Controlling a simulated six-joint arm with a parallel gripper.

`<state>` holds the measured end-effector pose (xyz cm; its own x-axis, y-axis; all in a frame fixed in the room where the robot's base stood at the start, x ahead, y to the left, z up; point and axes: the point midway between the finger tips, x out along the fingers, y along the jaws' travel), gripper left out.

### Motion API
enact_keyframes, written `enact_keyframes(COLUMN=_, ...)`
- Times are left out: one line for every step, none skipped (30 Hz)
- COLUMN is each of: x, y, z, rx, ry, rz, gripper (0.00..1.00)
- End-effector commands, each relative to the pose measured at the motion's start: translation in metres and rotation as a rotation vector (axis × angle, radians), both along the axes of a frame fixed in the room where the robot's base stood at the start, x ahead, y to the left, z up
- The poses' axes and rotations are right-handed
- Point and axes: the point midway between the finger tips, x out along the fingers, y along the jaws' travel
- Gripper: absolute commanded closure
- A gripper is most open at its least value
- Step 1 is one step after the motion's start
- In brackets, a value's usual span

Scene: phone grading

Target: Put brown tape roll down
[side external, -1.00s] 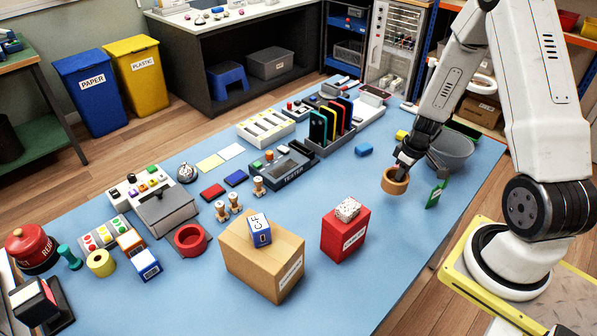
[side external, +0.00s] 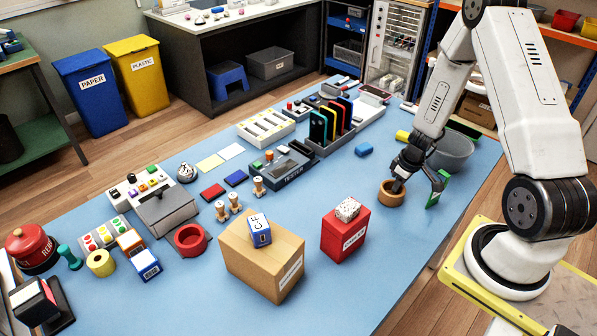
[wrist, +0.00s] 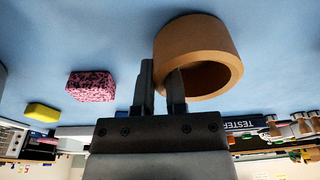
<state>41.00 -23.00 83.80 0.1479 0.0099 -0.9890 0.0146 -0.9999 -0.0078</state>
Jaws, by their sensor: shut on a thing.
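The brown tape roll (side external: 390,194) is at the right side of the blue table in the side view, lying flat at or just above the surface; I cannot tell whether it touches. My gripper (side external: 398,183) reaches down to it from the upper right. In the wrist view the brown tape roll (wrist: 195,55) fills the upper middle. My gripper (wrist: 163,80) is shut on the roll's wall there, one finger outside the ring and one inside its hole.
A red box (side external: 345,234) stands to the left, with a speckled block (side external: 347,208) on top. A blue block (side external: 363,149) lies behind. Blue table (side external: 385,255) in front is clear.

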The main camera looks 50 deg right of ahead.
Motion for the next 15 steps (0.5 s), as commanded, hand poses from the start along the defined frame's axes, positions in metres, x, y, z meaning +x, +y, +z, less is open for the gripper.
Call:
enact_keyframes(x=-0.0001, y=0.0000, z=-0.0011, rx=0.000, ry=0.001, rz=0.000, gripper=1.00)
enact_keyframes(x=-0.0001, y=0.0000, z=-0.0014, rx=0.000, ry=0.001, rz=0.000, gripper=1.00)
enact_keyframes(x=-0.0001, y=0.0000, z=-0.0016, rx=0.000, ry=0.000, rz=0.000, gripper=1.00)
enact_keyframes(x=-0.0001, y=0.0000, z=-0.0016, rx=0.000, ry=0.000, rz=0.000, gripper=1.00)
enact_keyframes(x=-0.0001, y=-0.0001, z=-0.0015, rx=0.000, ry=0.000, rz=0.000, gripper=1.00)
enact_keyframes(x=0.0000, y=-0.0001, z=-0.0014, rx=0.000, ry=0.000, rz=0.000, gripper=1.00)
enact_keyframes(x=0.0000, y=-0.0001, z=-0.0014, rx=0.000, ry=0.000, rz=0.000, gripper=1.00)
enact_keyframes(x=0.0000, y=-0.0001, z=-0.0014, rx=0.000, ry=0.000, rz=0.000, gripper=1.00)
enact_keyframes(x=0.0000, y=-0.0001, z=-0.0014, rx=0.000, ry=0.000, rz=0.000, gripper=1.00)
enact_keyframes(x=-0.0001, y=-0.0001, z=-0.0016, rx=0.000, ry=0.000, rz=0.000, gripper=1.00)
enact_keyframes(x=0.0000, y=0.0000, z=-0.0021, rx=0.000, ry=0.000, rz=-0.001, gripper=1.00)
enact_keyframes(x=-0.0001, y=0.0000, z=-0.0029, rx=0.000, ry=0.000, rz=-0.001, gripper=1.00)
enact_keyframes(x=-0.0001, y=0.0000, z=-0.0038, rx=0.000, ry=0.001, rz=-0.001, gripper=1.00)
enact_keyframes(x=-0.0002, y=0.0000, z=-0.0044, rx=0.000, ry=0.001, rz=0.000, gripper=1.00)
enact_keyframes(x=0.0000, y=0.0000, z=-0.0045, rx=0.000, ry=0.000, rz=0.000, gripper=0.79)
